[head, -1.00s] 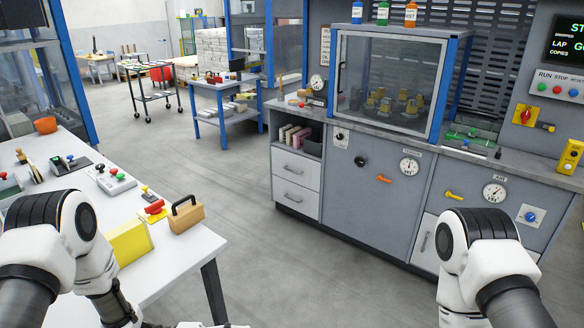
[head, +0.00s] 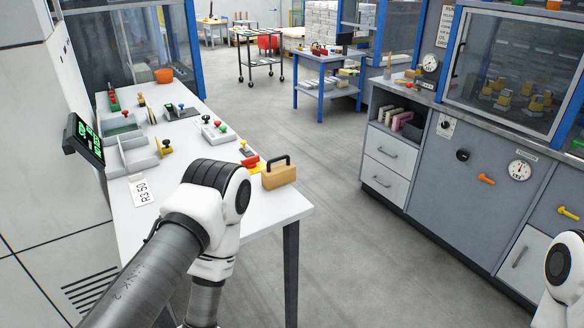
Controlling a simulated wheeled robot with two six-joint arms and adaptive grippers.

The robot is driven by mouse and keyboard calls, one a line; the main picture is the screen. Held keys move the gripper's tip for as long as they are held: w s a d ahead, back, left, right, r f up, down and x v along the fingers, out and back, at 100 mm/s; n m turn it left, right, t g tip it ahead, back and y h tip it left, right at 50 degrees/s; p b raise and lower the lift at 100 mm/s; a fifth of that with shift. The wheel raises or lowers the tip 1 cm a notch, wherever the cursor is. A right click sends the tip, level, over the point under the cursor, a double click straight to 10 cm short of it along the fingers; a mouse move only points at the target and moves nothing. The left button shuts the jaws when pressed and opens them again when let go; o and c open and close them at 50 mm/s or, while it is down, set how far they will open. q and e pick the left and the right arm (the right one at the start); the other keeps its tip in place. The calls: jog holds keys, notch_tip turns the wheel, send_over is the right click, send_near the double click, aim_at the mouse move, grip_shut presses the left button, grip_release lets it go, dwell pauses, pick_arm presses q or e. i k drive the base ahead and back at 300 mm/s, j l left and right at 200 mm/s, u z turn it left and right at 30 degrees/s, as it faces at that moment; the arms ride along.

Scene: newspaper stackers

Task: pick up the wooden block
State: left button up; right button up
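The wooden block (head: 279,177) is tan with a black arched handle on top. It stands near the front right corner of the white table (head: 280,208), right of my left arm. My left arm reaches in front of the table, and its lower part leaves the bottom of the view. The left gripper is not visible. Only a part of my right arm shows at the right edge, and its gripper is out of view.
Open floor (head: 340,190) separates the table from the grey cabinet (head: 430,165).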

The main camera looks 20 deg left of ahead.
aim_at(277, 176)
jog(key=i+l+u, duration=0.1)
jog(key=u, duration=0.35)
jog(key=i+l+u, duration=0.1)
jog(key=u, duration=0.35)
jog(key=l+u, duration=0.1)
jog(key=u, duration=0.35)
jog(key=i+l+u, duration=0.1)
jog(key=u, duration=0.35)
jog(key=l+u, duration=0.25)
jog(key=u, duration=0.2)
jog(key=l+u, duration=0.15)
jog(key=l, duration=0.35)
jog(key=k+l+u, duration=0.1)
jog(key=l, duration=0.4)
jog(key=k+l+u, duration=0.15)
jog(key=l, duration=0.3)
jog(key=l+u, duration=0.15)
jog(key=l, duration=0.35)
jog(key=k, duration=0.05)
